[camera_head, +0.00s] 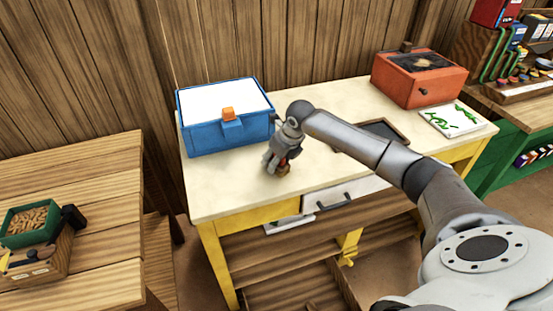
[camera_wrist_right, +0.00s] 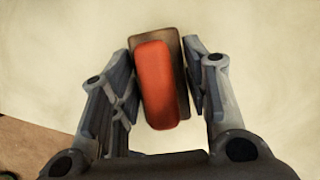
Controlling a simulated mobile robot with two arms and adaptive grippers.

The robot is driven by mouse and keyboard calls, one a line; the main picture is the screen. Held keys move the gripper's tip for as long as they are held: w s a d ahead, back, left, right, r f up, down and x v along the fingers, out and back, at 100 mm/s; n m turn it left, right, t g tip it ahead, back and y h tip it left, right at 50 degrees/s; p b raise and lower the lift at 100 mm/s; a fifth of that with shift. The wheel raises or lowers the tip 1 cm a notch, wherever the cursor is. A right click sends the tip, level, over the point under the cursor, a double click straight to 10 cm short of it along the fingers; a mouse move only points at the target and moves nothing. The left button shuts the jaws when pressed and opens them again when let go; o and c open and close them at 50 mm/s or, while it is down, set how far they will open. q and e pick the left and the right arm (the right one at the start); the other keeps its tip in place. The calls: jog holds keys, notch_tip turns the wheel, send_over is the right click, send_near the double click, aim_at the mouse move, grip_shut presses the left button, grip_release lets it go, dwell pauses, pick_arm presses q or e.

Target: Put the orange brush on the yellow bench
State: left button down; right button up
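The orange brush (camera_wrist_right: 156,85) has a rounded orange top on a brown block. In the right wrist view it lies between the fingers of my right gripper (camera_wrist_right: 162,80), with a finger pad close against each long side. My right gripper (camera_head: 279,163) is shut on the brush, low over the cream top of the yellow bench (camera_head: 224,194). In the head view the gripper hides most of the brush. Its lower end looks at or just above the bench top. I cannot tell if it touches. My left gripper is not in view.
A blue box (camera_head: 202,136) with a white top stands left behind the gripper. A dark tray (camera_head: 384,128), a red-orange box (camera_head: 420,85) and a green-marked white card (camera_head: 452,121) are farther right. The bench's front left is clear. A wooden table (camera_head: 105,210) stands left.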

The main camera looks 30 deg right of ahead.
jog(key=shift+o, duration=1.2)
jog(key=shift+r, duration=0.3)
jog(key=b+v, duration=0.1)
jog(key=v, duration=1)
jog(key=shift+s+r, duration=0.25)
jog(key=shift+r, duration=0.05)
